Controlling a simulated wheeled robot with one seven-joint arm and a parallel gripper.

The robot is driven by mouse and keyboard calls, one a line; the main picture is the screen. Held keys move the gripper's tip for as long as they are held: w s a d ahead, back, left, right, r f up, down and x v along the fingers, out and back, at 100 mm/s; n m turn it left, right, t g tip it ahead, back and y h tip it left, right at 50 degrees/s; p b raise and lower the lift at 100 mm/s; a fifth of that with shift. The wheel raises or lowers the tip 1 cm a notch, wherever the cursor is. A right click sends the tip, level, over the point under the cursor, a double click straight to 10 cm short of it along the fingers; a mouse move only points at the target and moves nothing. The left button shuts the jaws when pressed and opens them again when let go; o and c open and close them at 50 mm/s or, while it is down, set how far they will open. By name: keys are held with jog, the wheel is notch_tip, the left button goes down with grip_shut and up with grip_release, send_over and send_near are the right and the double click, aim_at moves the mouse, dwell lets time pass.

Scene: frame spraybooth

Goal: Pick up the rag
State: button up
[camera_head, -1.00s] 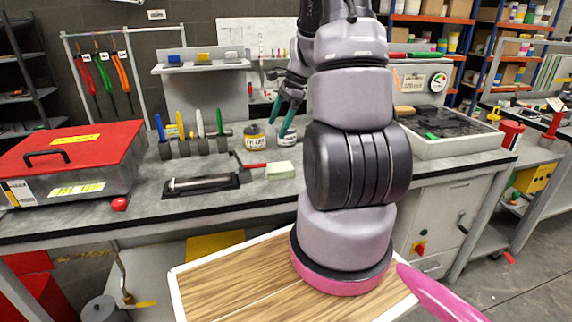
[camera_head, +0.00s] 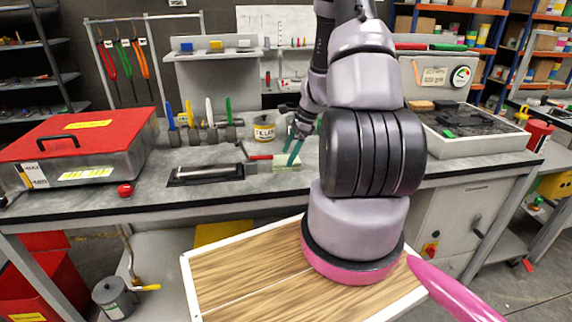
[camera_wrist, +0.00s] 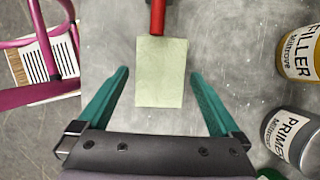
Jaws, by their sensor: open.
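The rag appears to be the pale green rectangular piece (camera_head: 287,162) lying flat on the grey bench top. In the wrist view the rag (camera_wrist: 161,72) shows between my two teal fingers, with a gap on each side. My gripper (camera_wrist: 160,74) is open and empty. In the head view my gripper (camera_head: 296,148) is over the rag, its fingertips low and partly covering it. The exact height between fingertips and bench is hard to tell. A red handle (camera_wrist: 158,14) meets or overlaps the rag's far edge.
A filler can (camera_wrist: 300,55) and a primer can (camera_wrist: 292,138) stand to the right in the wrist view. A black tray (camera_head: 207,174) and a red toolbox (camera_head: 75,150) are left on the bench. Upright coloured-handled tools (camera_head: 209,120) stand behind.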

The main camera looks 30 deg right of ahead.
jog(key=shift+x, duration=1.05)
jog(key=shift+f, duration=0.2)
jog(key=c, duration=1.2)
jog(key=shift+o, duration=0.2)
jog(key=shift+r, duration=0.1)
